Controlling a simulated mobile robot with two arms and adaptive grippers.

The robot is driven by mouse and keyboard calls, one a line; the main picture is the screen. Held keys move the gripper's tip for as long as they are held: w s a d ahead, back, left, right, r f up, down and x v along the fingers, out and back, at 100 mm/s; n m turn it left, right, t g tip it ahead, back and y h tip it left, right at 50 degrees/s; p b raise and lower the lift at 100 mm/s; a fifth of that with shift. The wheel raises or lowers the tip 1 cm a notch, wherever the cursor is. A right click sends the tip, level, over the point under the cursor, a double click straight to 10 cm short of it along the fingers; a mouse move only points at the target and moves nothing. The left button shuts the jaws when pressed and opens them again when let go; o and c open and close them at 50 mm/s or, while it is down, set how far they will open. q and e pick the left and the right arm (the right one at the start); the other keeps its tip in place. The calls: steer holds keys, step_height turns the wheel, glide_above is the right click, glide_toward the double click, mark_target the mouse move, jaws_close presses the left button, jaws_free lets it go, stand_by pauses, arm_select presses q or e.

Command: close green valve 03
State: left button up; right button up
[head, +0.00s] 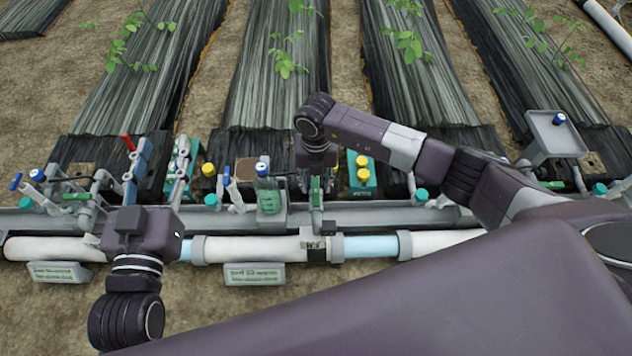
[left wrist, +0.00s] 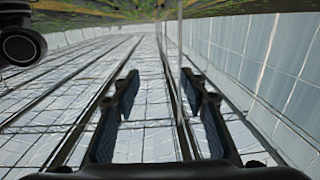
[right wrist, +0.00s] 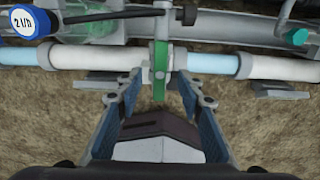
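A green valve lever (right wrist: 160,62) stands upright between the fingertips of my right gripper (right wrist: 160,80) in the right wrist view, in front of the pipe. The fingers are apart, one on each side of it, and I cannot tell whether they touch it. In the head view my right gripper (head: 317,185) points down over the green lever (head: 316,197), partly hiding it. I cannot read a number on this valve. My left gripper (head: 163,165) is open and empty, raised at the left; its spread fingers also show in the left wrist view (left wrist: 162,85).
A white and light-blue pipe (head: 370,246) runs across below a grey channel (head: 400,215). Signs (head: 254,273) stand before it, their text unclear. A red lever (head: 128,142) is close to my left gripper.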

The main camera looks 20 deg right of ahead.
mark_target(316, 191)
steer(key=shift+f+b, duration=0.4)
steer(key=shift+f, duration=0.2)
steer(key=shift+f+b, duration=0.45)
steer(key=shift+f, duration=0.25)
steer(key=shift+f+b, duration=0.35)
steer(key=shift+f, duration=0.1)
arm_select(q)
steer(key=s+r+t+h, duration=0.1)
steer(key=s+r+t, duration=0.1)
steer(key=r+t, duration=0.2)
steer(key=s+r+t+h, duration=0.1)
steer(key=s+r+t, duration=0.2)
steer(key=r, duration=0.7)
steer(key=shift+d+r+t+h+b, duration=0.2)
steer(key=shift+t+h+b, duration=0.1)
steer(key=shift+t+h, duration=0.1)
arm_select(e)
steer(key=shift+f, duration=0.45)
